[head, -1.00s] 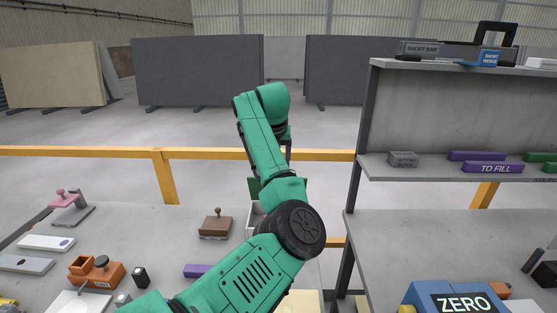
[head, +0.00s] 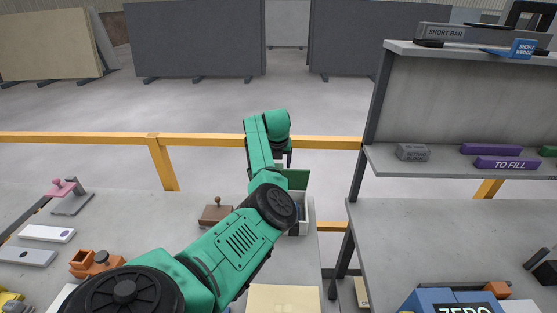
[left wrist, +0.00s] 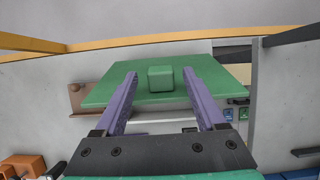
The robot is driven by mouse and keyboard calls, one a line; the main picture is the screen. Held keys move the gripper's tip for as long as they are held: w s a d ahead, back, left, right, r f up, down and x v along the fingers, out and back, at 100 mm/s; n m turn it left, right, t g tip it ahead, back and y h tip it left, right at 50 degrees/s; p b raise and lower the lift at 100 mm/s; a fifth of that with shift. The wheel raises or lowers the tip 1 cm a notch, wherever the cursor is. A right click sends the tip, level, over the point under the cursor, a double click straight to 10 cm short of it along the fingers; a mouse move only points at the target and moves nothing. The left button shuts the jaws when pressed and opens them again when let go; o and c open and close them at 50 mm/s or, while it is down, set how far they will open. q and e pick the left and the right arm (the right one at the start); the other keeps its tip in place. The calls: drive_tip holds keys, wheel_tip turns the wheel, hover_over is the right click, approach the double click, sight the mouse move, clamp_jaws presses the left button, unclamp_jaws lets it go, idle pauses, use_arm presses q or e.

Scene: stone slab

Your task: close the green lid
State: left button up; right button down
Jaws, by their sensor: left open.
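The green lid (head: 297,179) stands raised at the back of a light grey box (head: 307,226), partly hidden behind my left arm. In the left wrist view the lid (left wrist: 107,93) is a wide green panel with a square green knob (left wrist: 161,79) in its middle. My left gripper (head: 288,158) is above and near the lid in the head view. In the left wrist view its two purple fingers (left wrist: 159,74) are open, one on each side of the knob, with visible gaps. Whether they touch the lid is unclear. My right gripper is out of view.
A brown stamp-like block (head: 215,211) sits left of the box. A cream panel (head: 283,299) lies in front. A shelf unit (head: 376,160) stands to the right, and a yellow rail (head: 215,142) runs behind the table. Free table lies at left centre.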

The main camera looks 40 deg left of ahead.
use_arm(q)
drive_tip(key=shift+w+a+f, duration=0.1)
drive_tip(key=shift+f, duration=0.5)
clamp_jaws()
idle(1.0)
